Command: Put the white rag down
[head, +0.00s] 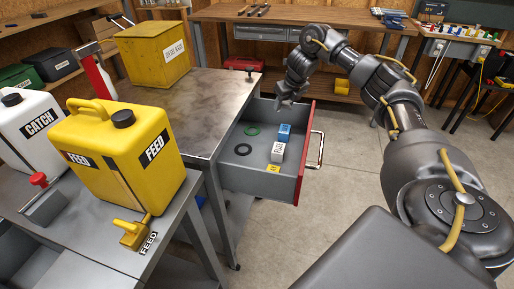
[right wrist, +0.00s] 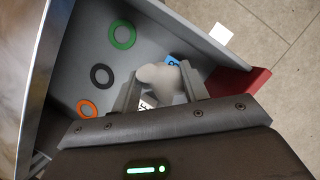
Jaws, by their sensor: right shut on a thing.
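The white rag (right wrist: 163,82) is a pale, rounded lump between the fingers of my right gripper (right wrist: 160,98) in the right wrist view. The right gripper is shut on it, above the open drawer (right wrist: 185,32). In the head view my right gripper (head: 287,99) points down over the far part of the drawer (head: 262,182), and I cannot make out the rag there. My left gripper is not in view.
The drawer holds a green ring (head: 251,130), a black ring (head: 243,150), a blue box (head: 285,132) and a white box (head: 278,152). The right wrist view also shows an orange ring (right wrist: 87,108). The metal bench (head: 190,100) stands left; a yellow bin (head: 153,55) sits on it.

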